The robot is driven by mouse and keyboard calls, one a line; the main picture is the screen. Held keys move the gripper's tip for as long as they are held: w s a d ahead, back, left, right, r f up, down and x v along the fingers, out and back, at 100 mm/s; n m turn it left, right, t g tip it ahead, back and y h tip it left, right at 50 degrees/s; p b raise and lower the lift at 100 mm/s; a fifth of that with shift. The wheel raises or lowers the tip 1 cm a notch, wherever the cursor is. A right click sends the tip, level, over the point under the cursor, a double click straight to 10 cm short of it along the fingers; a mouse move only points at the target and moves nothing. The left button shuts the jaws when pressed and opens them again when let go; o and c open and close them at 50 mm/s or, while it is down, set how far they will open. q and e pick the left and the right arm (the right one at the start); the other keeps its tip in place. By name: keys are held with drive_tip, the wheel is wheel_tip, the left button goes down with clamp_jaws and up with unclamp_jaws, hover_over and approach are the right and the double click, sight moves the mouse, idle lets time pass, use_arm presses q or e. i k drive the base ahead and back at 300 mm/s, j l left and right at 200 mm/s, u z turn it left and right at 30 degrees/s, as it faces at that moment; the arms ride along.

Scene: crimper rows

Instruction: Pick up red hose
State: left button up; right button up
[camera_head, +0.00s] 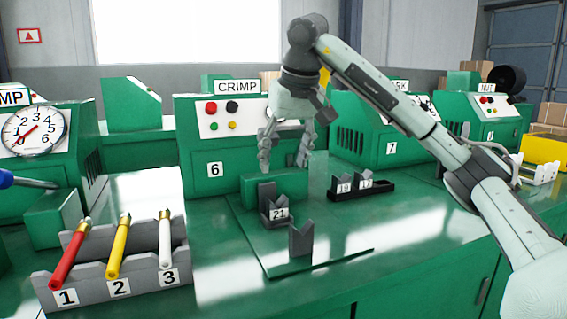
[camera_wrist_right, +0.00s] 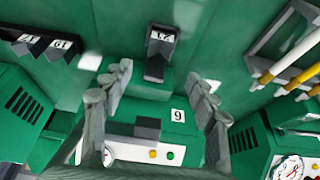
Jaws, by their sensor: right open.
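The red hose (camera_head: 70,258) lies tilted in slot 1 of a grey rack (camera_head: 142,277) at the lower left of the head view. A yellow hose (camera_head: 119,246) lies in slot 2 and a white hose (camera_head: 165,241) in slot 3. My right gripper (camera_head: 284,160) is open and empty in front of machine 6, well to the right of the red hose and higher. In the right wrist view its open fingers (camera_wrist_right: 160,76) hold nothing. The rack's yellow hose (camera_wrist_right: 303,76) shows at that view's right edge; I cannot see the red hose there. My left gripper is out of view.
Machine 6 (camera_head: 215,147) stands behind my right gripper. A block marked 21 (camera_head: 279,214) and a grey V-shaped stand (camera_head: 301,241) sit on the bench before it. A black tray (camera_head: 378,189) holds two numbered blocks. Bench surface between rack and stand is clear.

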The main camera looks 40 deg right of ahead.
sight(56, 282)
drive_tip(key=k+j, duration=0.15)
drive_tip(key=k, duration=0.35)
drive_tip(key=k+j, duration=0.2)
drive_tip(key=k, duration=0.25)
